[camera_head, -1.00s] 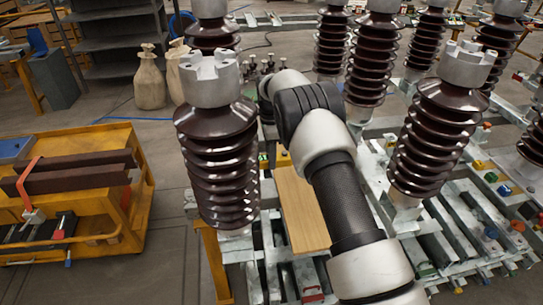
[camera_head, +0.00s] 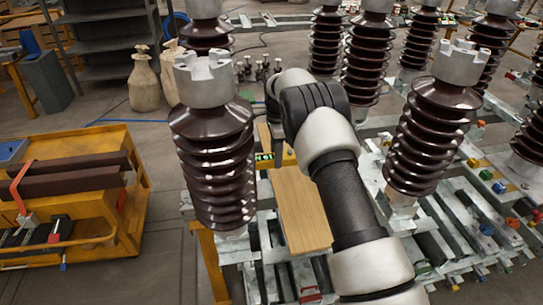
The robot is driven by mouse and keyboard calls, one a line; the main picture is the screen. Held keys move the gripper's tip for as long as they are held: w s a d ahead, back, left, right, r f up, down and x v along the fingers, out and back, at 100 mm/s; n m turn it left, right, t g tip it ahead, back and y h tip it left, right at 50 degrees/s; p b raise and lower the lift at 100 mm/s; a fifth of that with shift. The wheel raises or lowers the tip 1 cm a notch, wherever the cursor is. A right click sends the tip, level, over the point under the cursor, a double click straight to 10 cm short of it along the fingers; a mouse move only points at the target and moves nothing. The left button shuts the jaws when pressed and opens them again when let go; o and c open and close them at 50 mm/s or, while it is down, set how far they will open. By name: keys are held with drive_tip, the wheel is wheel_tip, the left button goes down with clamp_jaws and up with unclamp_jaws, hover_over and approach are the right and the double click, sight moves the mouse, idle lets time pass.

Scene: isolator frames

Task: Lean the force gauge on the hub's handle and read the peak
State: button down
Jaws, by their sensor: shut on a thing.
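My arm reaches from the lower right up to a grey and black joint near the picture's middle, then bends away behind the front left insulator. My gripper is hidden beyond that bend, so I cannot see its fingers or what is between them. I cannot make out the force gauge, the hub or its handle in this view. A yellow part with a green-lettered dark label (camera_head: 264,157) shows just left of my forearm, partly covered.
Brown ribbed insulators stand close on both sides of my arm, at front left (camera_head: 212,150) and right (camera_head: 432,130). A wooden board (camera_head: 300,212) lies on the metal frame below. A yellow cart (camera_head: 130,215) stands at left. Open floor lies between cart and frame.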

drive_tip(key=shift+w+d+r, duration=0.1)
drive_tip(key=shift+d, duration=0.25)
wheel_tip(320, 180, up, 15)
drive_tip(key=p, duration=0.8)
drive_tip(key=shift+p, duration=0.3)
idle(0.5)
drive_tip(key=shift+d, duration=0.1)
idle(1.0)
